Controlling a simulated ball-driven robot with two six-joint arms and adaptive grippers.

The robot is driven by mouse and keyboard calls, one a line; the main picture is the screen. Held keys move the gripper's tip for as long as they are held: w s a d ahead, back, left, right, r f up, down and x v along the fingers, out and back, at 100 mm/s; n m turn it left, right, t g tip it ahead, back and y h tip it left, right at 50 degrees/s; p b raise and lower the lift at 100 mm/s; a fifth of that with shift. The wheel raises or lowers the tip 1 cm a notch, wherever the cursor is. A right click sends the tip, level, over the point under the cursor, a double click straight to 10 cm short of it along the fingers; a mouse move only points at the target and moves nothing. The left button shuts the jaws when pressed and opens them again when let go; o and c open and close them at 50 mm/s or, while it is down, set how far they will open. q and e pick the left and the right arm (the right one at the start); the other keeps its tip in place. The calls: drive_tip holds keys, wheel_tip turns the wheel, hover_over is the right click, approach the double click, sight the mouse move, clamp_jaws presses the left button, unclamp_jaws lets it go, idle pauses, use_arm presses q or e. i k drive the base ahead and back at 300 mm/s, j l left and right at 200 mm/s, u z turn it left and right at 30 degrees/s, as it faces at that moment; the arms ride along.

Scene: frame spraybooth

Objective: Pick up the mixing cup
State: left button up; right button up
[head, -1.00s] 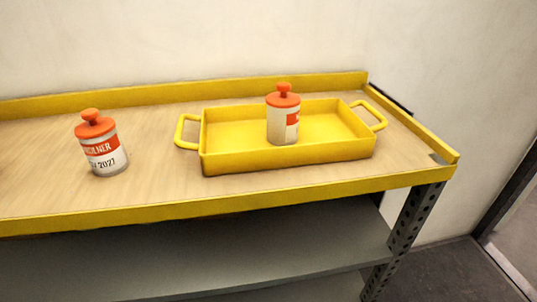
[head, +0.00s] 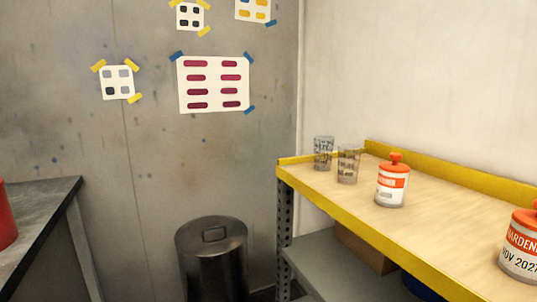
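Two clear cups with dark markings stand at the left end of the wooden shelf top. One clear cup (head: 323,153) is nearer the corner, and the other clear cup (head: 348,164) stands just right of it. They look like mixing cups; the markings are too small to read. Both are upright and apart from the cans. Neither of my grippers is in the head view.
A red-lidded white can (head: 391,182) stands right of the cups, and another can (head: 521,246) is at the right edge. The yellow-edged bench (head: 450,205) has bare wood between them. A dark bin (head: 212,262) stands on the floor left of it.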

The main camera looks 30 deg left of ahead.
sight(323, 145)
drive_tip(key=u, duration=0.65)
drive_tip(key=i+j+u, duration=0.1)
drive_tip(key=j, duration=0.1)
